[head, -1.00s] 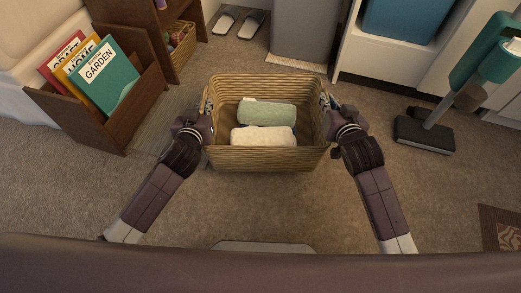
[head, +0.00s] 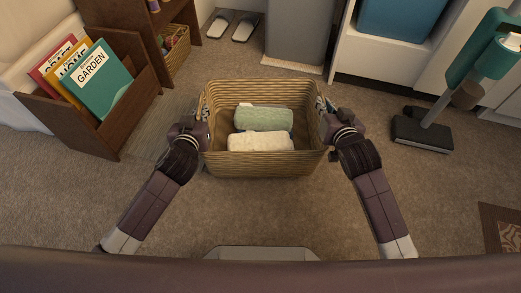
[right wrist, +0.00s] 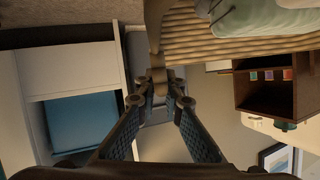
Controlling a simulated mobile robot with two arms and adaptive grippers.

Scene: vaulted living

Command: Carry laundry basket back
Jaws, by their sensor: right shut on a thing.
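The woven laundry basket (head: 262,164) is in the middle of the head view, upright between my two arms. A rolled green towel (head: 264,118) and a cream towel (head: 260,142) lie inside it. My left gripper (head: 205,116) is at the basket's left side handle; its fingers are mostly hidden, so its closure is unclear. My right gripper (head: 323,112) is at the right side handle. In the right wrist view its fingers (right wrist: 160,84) come together on the handle, beside the basket's wall (right wrist: 220,42).
A wooden magazine rack (head: 95,128) stands left, with a small wicker basket (head: 175,50) behind it. Slippers (head: 232,26) and a grey bin (head: 298,32) are at the back. A teal vacuum (head: 425,130) stands right. Carpet around the basket is clear.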

